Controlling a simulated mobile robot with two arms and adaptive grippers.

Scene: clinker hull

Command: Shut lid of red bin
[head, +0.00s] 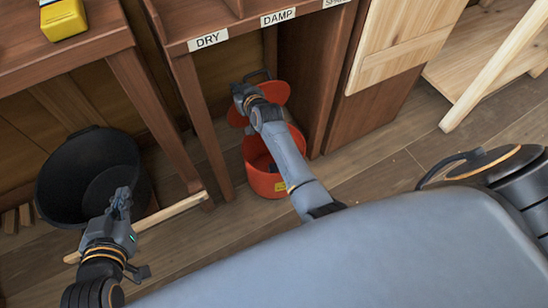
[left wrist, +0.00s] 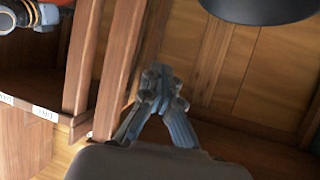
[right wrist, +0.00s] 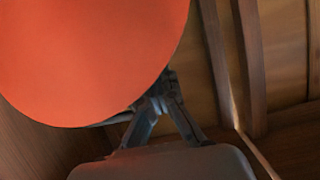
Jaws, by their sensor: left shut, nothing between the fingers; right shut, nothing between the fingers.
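The red bin (head: 262,176) stands on the floor below the DRY and DAMP bays. Its round red lid (head: 273,92) is raised at the back of the rim, and the bin's mouth is uncovered. My right arm reaches across the bin. My right gripper (head: 240,92) is shut and empty beside the lid's left edge. In the right wrist view the lid (right wrist: 90,55) fills the upper left and partly covers the fingers (right wrist: 162,82); I cannot tell whether they touch. My left gripper (head: 121,196) is shut and empty, in front of the black bucket. It also shows in the left wrist view (left wrist: 158,78).
A black bucket (head: 62,182) stands at left under the wooden bench (head: 70,52). Bench legs and a low wooden rail (head: 170,211) lie between the bucket and the red bin. A brown cabinet panel (head: 318,70) borders the bin on the right. Open floor (head: 375,170) lies further right.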

